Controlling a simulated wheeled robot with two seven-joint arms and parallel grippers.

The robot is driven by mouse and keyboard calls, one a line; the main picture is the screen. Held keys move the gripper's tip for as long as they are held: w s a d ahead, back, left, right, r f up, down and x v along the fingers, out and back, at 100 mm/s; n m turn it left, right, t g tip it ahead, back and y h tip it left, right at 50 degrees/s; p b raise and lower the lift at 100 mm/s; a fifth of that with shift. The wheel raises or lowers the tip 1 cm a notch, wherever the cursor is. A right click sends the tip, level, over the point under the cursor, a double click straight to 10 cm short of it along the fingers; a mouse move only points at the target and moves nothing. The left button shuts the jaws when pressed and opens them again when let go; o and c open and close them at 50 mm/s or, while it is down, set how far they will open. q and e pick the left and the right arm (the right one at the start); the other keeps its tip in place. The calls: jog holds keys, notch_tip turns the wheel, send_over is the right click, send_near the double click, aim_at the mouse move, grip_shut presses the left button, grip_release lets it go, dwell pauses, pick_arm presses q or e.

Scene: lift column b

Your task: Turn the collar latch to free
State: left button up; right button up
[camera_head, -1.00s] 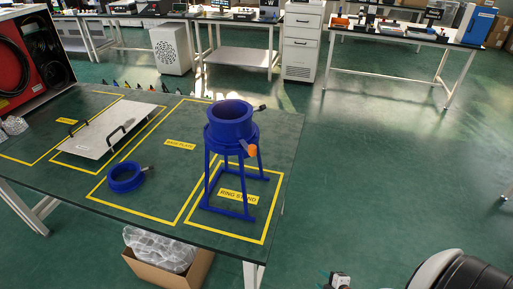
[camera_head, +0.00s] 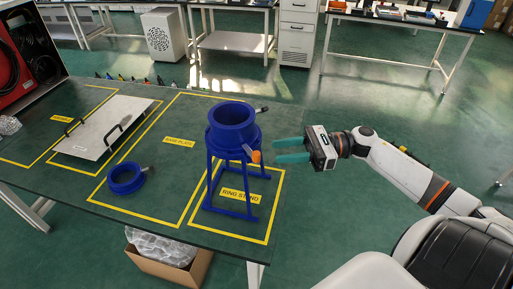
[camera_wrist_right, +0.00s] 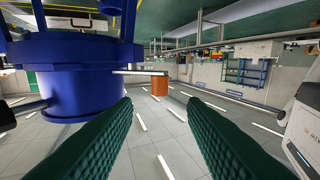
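The blue ring stand (camera_head: 212,180) stands upright on the table, with a thick blue collar (camera_head: 233,124) at its top. An orange-tipped latch handle (camera_head: 255,157) sticks out of the collar's near right side. My right gripper (camera_head: 274,151) is open and empty to the right of the handle, its two teal fingers pointing left at it. In the right wrist view the collar (camera_wrist_right: 80,85) fills the left side. The orange handle end (camera_wrist_right: 160,86) shows between the fingers, beyond their tips and apart from them. My left gripper is not in view.
A loose blue ring (camera_head: 126,178) with a grey lever lies left of the stand. A pale plate (camera_head: 104,128) with two black handles lies farther left. A cardboard box (camera_head: 172,268) sits below the table edge.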

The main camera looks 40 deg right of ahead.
aim_at(256, 153)
jog(key=shift+p+x, duration=1.1)
jog(key=shift+x, duration=2.5)
jog(key=shift+c, duration=0.6)
grip_shut()
